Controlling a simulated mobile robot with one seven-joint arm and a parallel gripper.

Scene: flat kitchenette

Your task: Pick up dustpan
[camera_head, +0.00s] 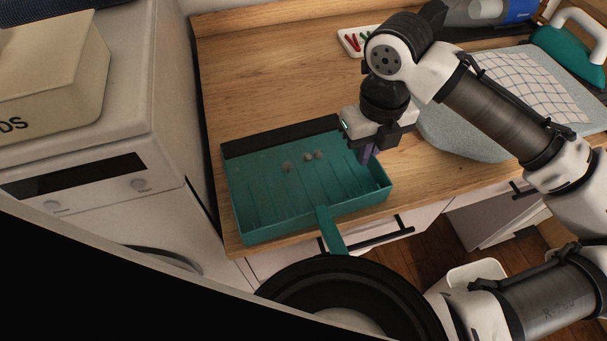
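A teal dustpan (270,197) lies on the wooden counter near its front left corner. It has a dark lip along its far edge and several small grey clumps (309,156) inside. Its handle (331,231) points toward me and sticks out past the counter's front edge. My gripper (367,154) points down at the dustpan's right end, with its fingers over or close to the right wall. I cannot tell whether the fingers touch the wall, and the gap between them does not show clearly.
A beige box (50,75) sits on the white washing machine (140,110) at the left. An ironing pad (470,130) with a checked cloth (530,85) and a teal iron (570,55) are at the right. A white tray (352,42) lies at the back. The counter (260,70) behind the dustpan is clear.

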